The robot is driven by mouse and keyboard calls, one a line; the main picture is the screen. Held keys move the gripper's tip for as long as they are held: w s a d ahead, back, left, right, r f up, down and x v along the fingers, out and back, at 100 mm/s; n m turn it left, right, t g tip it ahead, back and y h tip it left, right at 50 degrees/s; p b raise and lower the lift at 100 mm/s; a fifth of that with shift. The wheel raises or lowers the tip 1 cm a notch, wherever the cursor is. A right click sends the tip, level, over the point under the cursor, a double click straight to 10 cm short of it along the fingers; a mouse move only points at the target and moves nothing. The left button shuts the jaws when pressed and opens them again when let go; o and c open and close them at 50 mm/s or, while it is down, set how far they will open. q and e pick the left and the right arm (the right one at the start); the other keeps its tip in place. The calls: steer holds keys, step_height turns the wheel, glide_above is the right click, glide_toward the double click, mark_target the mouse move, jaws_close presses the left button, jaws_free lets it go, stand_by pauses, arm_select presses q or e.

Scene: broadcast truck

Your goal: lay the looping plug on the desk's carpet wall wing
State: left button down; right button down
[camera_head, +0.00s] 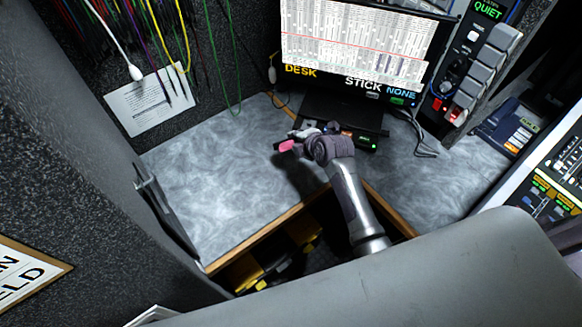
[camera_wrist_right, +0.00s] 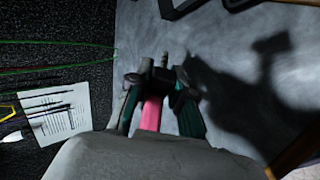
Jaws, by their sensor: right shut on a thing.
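My right gripper (camera_head: 303,137) reaches over the desk in front of the monitor and is shut on a small pink item that looks like the looping plug (camera_head: 287,146). In the right wrist view the pink body of the plug (camera_wrist_right: 151,114) shows between the two fingers of the gripper (camera_wrist_right: 155,84); its tip is partly hidden. The desk's carpet wall wing (camera_head: 205,180) is the bare grey mottled top at the left, beside the dark carpeted wall. The gripper is above the desk near the wing's right end, with its shadow on the top. My left gripper is not in view.
A monitor (camera_head: 357,45) on a dark stand sits behind the gripper. A paper sheet (camera_head: 150,100) and hanging cables are on the carpeted wall. A dark bracket (camera_head: 163,205) stands at the wing's left edge.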

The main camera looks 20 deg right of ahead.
step_height(320, 180, down, 4)
steer(key=b, duration=0.3)
steer(key=shift+f, duration=0.25)
steer(key=shift+f+b, duration=0.5)
steer(key=shift+f, duration=0.2)
steer(key=c, duration=1.2)
jaws_free()
steer(key=p+v, duration=0.7)
steer(key=shift+w+r+p, duration=0.15)
steer(key=shift+r+p, duration=0.05)
steer(key=shift+p, duration=0.15)
steer(key=shift+s+d+r+p, duration=0.1)
steer(key=shift+s+r+p, duration=0.15)
steer(key=shift+s+p, duration=0.2)
steer(key=shift+f, duration=0.1)
